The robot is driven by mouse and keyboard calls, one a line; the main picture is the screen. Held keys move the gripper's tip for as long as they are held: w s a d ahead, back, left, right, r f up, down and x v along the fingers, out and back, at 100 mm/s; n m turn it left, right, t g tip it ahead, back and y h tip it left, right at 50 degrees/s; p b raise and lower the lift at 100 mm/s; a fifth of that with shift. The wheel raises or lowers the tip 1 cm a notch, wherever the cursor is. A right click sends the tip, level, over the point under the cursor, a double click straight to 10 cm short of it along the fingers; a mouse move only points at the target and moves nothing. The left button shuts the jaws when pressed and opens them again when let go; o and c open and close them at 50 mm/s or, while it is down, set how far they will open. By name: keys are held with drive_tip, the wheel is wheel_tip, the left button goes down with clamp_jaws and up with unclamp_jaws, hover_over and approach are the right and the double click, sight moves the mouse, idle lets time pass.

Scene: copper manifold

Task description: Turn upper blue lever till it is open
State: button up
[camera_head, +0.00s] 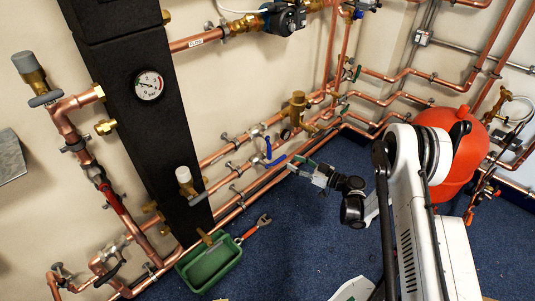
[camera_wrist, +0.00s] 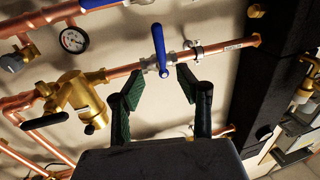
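The upper blue lever (camera_wrist: 159,48) sits on a copper pipe in the wrist view and stands roughly crosswise to it. In the head view the blue lever (camera_head: 268,148) shows small on the pipes at centre. My gripper (camera_wrist: 158,76) is open, with one green-padded finger to each side of the lever's near end in the picture. I cannot tell whether the lever is between the pads in depth. No contact is visible. In the head view my gripper (camera_head: 302,171) is just right of and below the lever. A second blue handle (camera_head: 275,161) shows just below it.
A brass valve body (camera_wrist: 78,98) and a pressure gauge (camera_wrist: 73,40) are left of my fingers in the wrist view. A black column (camera_head: 145,110), a green tray (camera_head: 210,262) and a red wrench (camera_head: 254,228) are at left. Blue floor is clear below my gripper.

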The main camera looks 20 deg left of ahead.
sight(269, 151)
drive_tip(key=b+x, duration=0.3)
drive_tip(key=x, duration=0.9)
drive_tip(key=shift+a+r, duration=0.1)
drive_tip(key=shift+a, duration=0.15)
drive_tip(key=shift+c, duration=0.5)
clamp_jaws()
